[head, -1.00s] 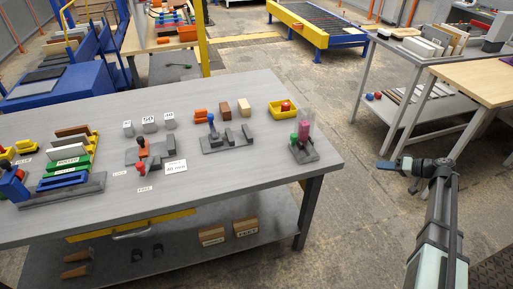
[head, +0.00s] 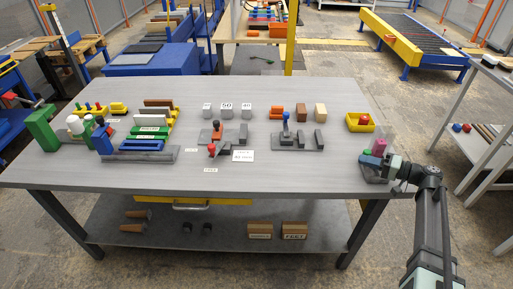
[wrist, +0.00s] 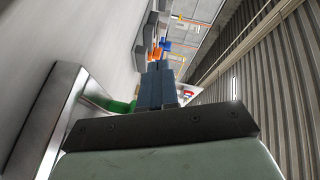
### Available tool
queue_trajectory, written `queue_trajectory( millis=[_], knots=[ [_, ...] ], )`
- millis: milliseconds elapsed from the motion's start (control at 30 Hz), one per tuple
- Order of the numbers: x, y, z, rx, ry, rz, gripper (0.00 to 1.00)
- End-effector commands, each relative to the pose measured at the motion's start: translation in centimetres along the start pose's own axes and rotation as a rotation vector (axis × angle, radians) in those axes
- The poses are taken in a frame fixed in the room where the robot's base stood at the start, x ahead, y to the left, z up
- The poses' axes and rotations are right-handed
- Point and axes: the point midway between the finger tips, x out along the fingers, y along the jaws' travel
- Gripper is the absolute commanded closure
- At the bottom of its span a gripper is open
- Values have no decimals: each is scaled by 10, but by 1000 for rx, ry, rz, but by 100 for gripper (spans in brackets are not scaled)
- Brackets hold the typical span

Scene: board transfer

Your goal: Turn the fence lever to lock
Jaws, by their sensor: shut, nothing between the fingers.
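The lever with a red knob (head: 211,150) stands on a dark grey fixture near the middle of the table, beside a white card (head: 243,156) that seems to read 40 mm. Small white labels lie left of it (head: 191,150) and in front of it (head: 210,170); their words are too small to read surely. My gripper (head: 373,163) is far to the right, at the table's right edge, shut and empty. Its blue fingers (wrist: 157,86) are together in the wrist view.
My gripper is close to a station with a pink block (head: 379,146) and a clear guard; a green cylinder (wrist: 121,106) shows beside the fingers. A blue-knobbed fixture (head: 286,132) and yellow bin (head: 360,122) stand between or behind. The table front is mostly clear.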

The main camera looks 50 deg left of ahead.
Motion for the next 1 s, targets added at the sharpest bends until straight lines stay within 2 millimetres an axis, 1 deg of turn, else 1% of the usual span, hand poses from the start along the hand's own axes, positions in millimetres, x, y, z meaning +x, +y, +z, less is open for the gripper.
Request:
queue_trajectory(
  millis=[33,367,400,567,600,800,900,1000],
  knots=[
    [16,-4,5,14,-18,-15,100],
    [111,-26,32,111,-128,-97,100],
    [124,-28,36,122,-143,-105,100],
    [176,-41,52,171,-208,-138,100],
    [188,-44,57,183,-225,-145,100],
    [250,-61,82,241,-309,-176,100],
    [277,-68,94,267,-346,-188,100],
    [298,-75,105,287,-376,-196,100]
  ],
)
